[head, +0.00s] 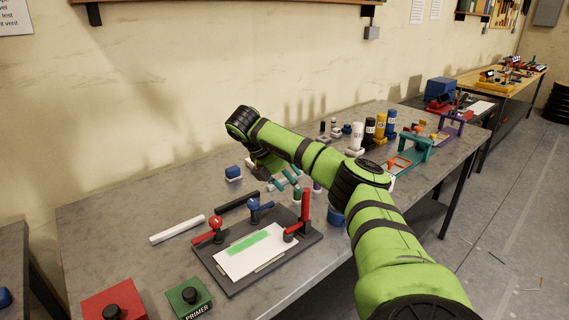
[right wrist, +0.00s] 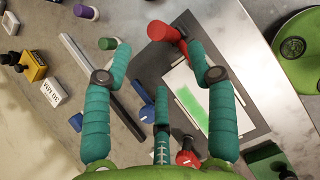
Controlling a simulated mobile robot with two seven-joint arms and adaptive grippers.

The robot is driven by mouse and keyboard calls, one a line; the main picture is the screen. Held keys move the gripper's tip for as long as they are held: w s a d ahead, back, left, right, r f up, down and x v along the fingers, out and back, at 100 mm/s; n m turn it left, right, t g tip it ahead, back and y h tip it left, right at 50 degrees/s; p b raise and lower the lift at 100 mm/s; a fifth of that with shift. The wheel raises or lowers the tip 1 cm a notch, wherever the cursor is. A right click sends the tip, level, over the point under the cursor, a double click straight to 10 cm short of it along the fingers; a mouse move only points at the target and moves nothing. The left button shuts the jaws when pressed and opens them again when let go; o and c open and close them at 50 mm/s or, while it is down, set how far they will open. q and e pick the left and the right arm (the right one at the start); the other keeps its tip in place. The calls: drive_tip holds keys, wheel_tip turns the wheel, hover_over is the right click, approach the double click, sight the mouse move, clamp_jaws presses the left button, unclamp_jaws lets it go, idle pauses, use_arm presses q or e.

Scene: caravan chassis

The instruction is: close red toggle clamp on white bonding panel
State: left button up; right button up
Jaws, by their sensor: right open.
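A white panel (head: 262,259) with a green strip (head: 248,243) lies on a dark base plate (head: 229,282). A red toggle clamp (head: 304,212) at its right end has its handle standing upright. A second red clamp (head: 207,236) at the left end has a low, slanted handle. A blue clamp (head: 256,205) is at the back edge. My right gripper (head: 287,184) is open and empty behind the plate, its teal fingers spread. In the right wrist view, the upright red handle (right wrist: 166,33) shows just beyond the open fingertips (right wrist: 158,60), nearest the right finger. My left gripper is out of view.
A white rod (head: 177,229) and a dark bar (head: 237,202) lie beside the plate. Red (head: 96,306) and green (head: 178,297) boxes with black knobs stand at the front. Bottles (head: 358,136) and a teal fixture (head: 414,144) stand farther right.

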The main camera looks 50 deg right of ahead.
drive_tip(key=shift+v, duration=1.75)
